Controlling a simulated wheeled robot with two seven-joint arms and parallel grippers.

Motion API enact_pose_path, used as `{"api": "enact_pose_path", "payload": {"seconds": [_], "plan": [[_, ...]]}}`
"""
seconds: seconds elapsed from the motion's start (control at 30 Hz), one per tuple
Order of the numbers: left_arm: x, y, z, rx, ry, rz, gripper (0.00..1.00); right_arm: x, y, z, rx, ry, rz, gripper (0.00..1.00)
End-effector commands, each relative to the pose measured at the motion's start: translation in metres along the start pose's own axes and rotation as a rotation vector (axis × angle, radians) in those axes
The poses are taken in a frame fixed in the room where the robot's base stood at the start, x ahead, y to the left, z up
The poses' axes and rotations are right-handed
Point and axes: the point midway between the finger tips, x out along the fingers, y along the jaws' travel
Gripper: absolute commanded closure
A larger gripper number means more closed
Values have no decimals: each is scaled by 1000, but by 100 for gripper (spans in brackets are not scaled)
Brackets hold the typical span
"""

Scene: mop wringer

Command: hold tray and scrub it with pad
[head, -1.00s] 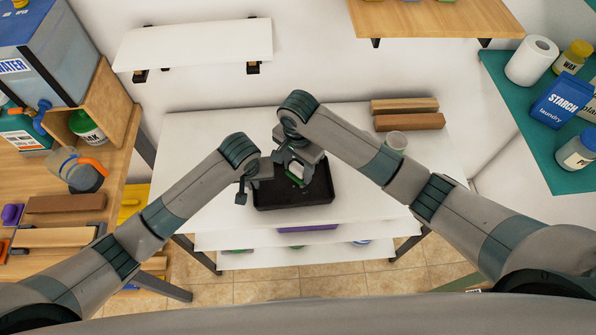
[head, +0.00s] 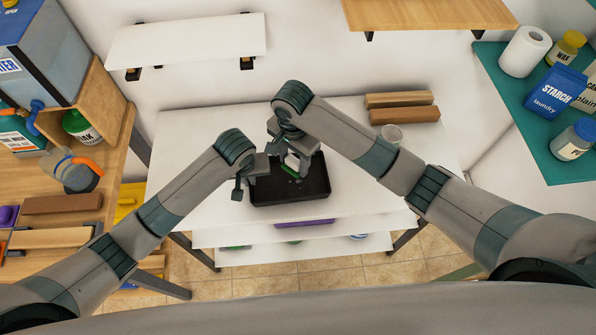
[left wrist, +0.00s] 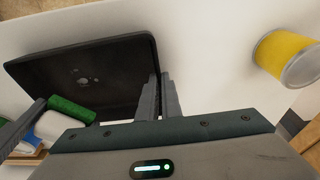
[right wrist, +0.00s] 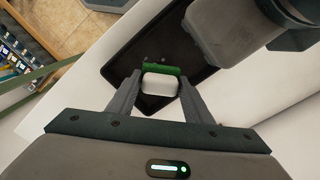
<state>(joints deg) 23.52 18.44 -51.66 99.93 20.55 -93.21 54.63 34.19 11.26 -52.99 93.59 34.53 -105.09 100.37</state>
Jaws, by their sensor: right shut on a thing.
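The black tray (head: 318,194) lies on the white tabletop, with small pale specks on its floor. My left gripper (left wrist: 159,82) is at the tray's left side. Its fingers are close together, one on each side of the rim of the tray (left wrist: 100,48). My right gripper (right wrist: 160,76) is over the tray and shut on the pad (right wrist: 160,84), which has a white block and a green scrubbing face. The pad also shows in the left wrist view (left wrist: 72,109). I cannot tell whether the green face touches the tray floor.
A yellow can (left wrist: 288,58) shows in the left wrist view. A wooden bench is at the left, a teal shelf (head: 520,115) at the right. The table behind the tray is clear.

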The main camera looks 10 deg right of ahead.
Motion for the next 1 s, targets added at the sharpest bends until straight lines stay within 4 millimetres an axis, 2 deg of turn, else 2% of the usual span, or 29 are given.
{"api": "enact_pose_path", "payload": {"seconds": [0.27,0.8,1.0], "plan": [[1,-1,0,-1,0,-3,100,10,0,5,0,-2,1,79],[0,-1,0,-1,-1,-3,100,50,1,22,1,1,0,79],[0,-1,0,0,-1,-2,100,56,0,25,0,1,0,79]]}}
